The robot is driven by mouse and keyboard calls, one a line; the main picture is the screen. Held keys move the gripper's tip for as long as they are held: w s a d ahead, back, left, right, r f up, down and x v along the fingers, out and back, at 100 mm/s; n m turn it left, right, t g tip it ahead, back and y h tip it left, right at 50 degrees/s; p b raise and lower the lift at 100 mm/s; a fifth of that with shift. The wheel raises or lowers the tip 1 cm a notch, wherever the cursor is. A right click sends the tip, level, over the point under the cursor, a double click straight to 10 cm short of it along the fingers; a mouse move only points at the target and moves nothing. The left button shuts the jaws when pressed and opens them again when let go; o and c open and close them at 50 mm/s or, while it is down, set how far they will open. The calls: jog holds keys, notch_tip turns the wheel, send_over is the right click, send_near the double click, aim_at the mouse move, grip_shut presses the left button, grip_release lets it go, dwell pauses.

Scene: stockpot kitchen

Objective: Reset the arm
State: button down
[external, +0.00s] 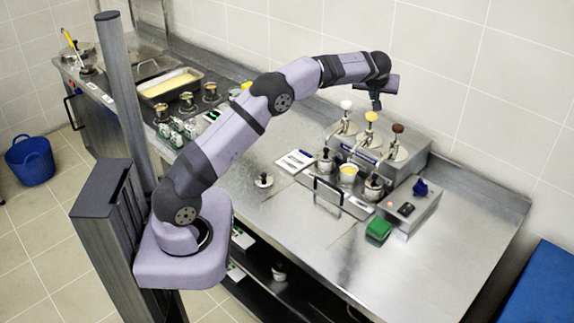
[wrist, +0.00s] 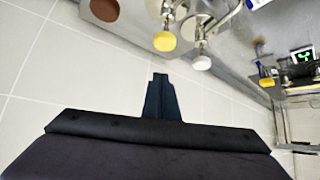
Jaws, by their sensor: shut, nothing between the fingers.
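My gripper (external: 376,103) is raised in the air above the back of the steel counter, near the pump dispensers, in the external view. Its fingers are together with nothing between them, and they touch nothing. In the wrist view the dark closed fingers (wrist: 160,97) show against the white wall tiles. My arm stretches from its base at the left up and over the counter (external: 440,257).
Pump dispensers with white (external: 346,105), yellow (external: 371,117) and brown (external: 398,128) knobs stand below my gripper. A control box (external: 407,208) and green object (external: 378,231) are nearer the front. The counter's right part is clear. A pan (external: 170,87) lies far left.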

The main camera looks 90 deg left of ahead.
jog(key=shift+r, duration=0.4)
jog(key=shift+f, duration=0.1)
jog(key=s+d+f+m+h, duration=0.2)
jog(key=d+m, duration=0.1)
jog(key=d, duration=0.6)
jog(key=s+d+f+m+h, duration=0.1)
jog(key=d+f+m, duration=0.15)
jog(key=d, duration=0.65)
jog(key=s+d+f+m+h, duration=0.2)
jog(key=d+f+m, duration=0.1)
jog(key=d, duration=0.6)
jog(key=s+d+f+m+g+h, duration=0.1)
jog(key=s+d+f+m+h, duration=0.1)
jog(key=s+d, duration=0.8)
jog(key=s+d+f+m+g+h, duration=0.1)
jog(key=s+d+f+m, duration=0.3)
jog(key=s+d, duration=0.6)
jog(key=s+f, duration=0.2)
jog(key=s, duration=0.1)
jog(key=shift+s+d+h, duration=0.15)
jog(key=shift+h, duration=0.25)
jog(key=c, duration=2.5)
grip_release()
jog(key=shift+m, duration=0.25)
